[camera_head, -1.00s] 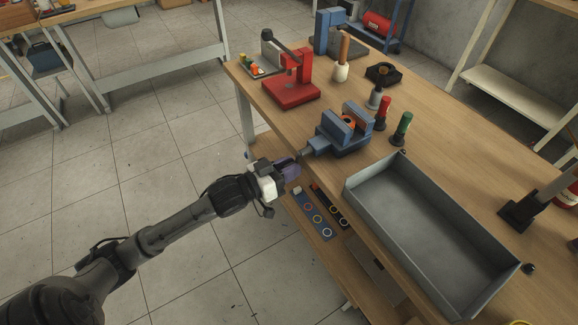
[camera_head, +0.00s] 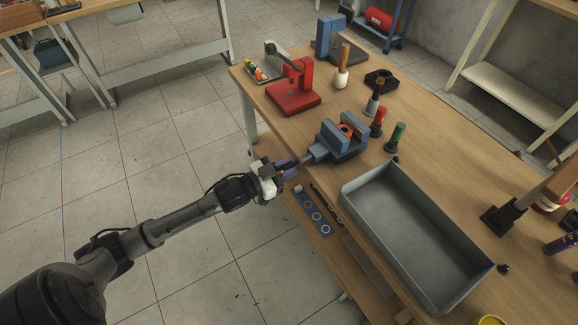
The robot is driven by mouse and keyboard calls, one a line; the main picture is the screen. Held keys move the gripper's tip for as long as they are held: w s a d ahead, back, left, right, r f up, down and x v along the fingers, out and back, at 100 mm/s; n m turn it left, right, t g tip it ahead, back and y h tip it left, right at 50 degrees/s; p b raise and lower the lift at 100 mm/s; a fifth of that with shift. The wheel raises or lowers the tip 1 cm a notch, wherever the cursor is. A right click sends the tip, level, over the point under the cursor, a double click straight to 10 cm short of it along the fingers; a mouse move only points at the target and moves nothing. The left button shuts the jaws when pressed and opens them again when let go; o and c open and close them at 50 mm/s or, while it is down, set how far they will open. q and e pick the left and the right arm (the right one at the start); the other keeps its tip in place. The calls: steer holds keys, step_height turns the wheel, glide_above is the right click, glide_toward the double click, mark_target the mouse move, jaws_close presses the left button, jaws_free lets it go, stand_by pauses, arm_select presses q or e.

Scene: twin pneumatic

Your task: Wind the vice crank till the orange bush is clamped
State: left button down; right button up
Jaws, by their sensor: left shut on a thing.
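The blue vice (camera_head: 340,142) stands near the left edge of the workbench, its screw end pointing towards my left gripper. The orange bush (camera_head: 346,129) sits between the vice jaws and is partly hidden by them. I cannot tell whether both jaws touch it. My left gripper (camera_head: 287,168) is at the screw end of the vice, just off the bench edge, shut on the crank. The crank is mostly hidden by the fingers. My right gripper does not show.
A grey open tray (camera_head: 362,212) lies on the bench right of the vice. A red press (camera_head: 293,97) stands behind it. Red (camera_head: 378,120) and green (camera_head: 397,135) handled tools stand close behind the vice. A lower shelf (camera_head: 322,232) runs under the bench edge.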

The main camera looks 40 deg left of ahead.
arm_select(q)
steer(key=shift+r, duration=0.3)
steer(key=c, duration=1.4)
jaws_free()
steer(key=o, duration=0.3)
steer(key=shift+w+a, duration=0.1)
steer(key=shift+a, duration=0.2)
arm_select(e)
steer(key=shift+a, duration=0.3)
arm_select(q)
steer(key=shift+d+f, duration=0.15)
steer(key=p+v, duration=0.4)
steer(key=v, duration=1)
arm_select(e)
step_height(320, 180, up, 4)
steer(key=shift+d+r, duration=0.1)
arm_select(q)
steer(key=shift+w, duration=0.1)
